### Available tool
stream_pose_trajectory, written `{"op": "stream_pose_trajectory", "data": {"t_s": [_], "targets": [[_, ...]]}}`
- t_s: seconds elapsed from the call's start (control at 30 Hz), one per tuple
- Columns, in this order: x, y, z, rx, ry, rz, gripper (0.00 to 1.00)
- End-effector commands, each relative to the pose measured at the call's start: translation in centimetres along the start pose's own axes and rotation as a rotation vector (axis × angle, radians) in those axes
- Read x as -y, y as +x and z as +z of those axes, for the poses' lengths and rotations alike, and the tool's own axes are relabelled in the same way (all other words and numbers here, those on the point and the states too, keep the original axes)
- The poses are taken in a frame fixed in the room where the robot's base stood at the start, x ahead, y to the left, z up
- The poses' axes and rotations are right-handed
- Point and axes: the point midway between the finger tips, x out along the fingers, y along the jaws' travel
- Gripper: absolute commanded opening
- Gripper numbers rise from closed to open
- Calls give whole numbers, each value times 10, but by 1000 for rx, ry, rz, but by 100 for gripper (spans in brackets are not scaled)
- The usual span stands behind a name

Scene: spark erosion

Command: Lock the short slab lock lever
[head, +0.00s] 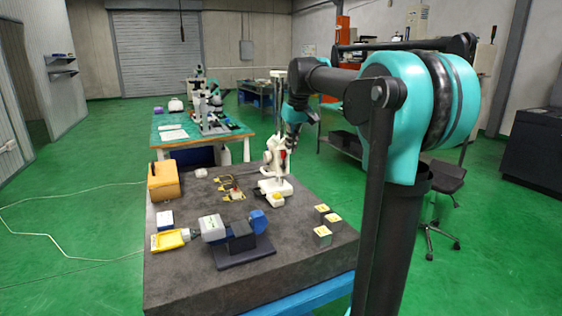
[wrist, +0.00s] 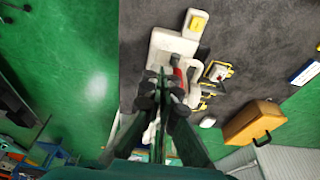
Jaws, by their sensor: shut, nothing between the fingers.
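A white stand (head: 270,188) with a tall column stands near the far right edge of the dark stone slab (head: 185,285). A small red part (head: 283,154) shows on its upper body; it may be the lock lever, but I cannot be sure. In the wrist view the white stand (wrist: 172,42) lies ahead of my gripper (wrist: 162,76), with the red part (wrist: 178,67) just right of the fingertips. My gripper is shut and empty. It also shows in the head view (head: 291,148) beside the stand's upper body. Whether it touches the red part I cannot tell.
On the slab are a blue and grey device (head: 238,240), an orange case (head: 164,181), several small yellow-topped blocks (head: 323,235) and yellow-marked parts (head: 232,194). A green-topped table (head: 170,140) stands behind. The slab's front left is clear.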

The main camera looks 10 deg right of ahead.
Motion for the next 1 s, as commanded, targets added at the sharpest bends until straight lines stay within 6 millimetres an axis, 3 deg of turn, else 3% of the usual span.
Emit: {"op": "stream_pose_trajectory", "data": {"t_s": [1.0], "targets": [[34, 2, 1, 0, 0, 0, 0]]}}
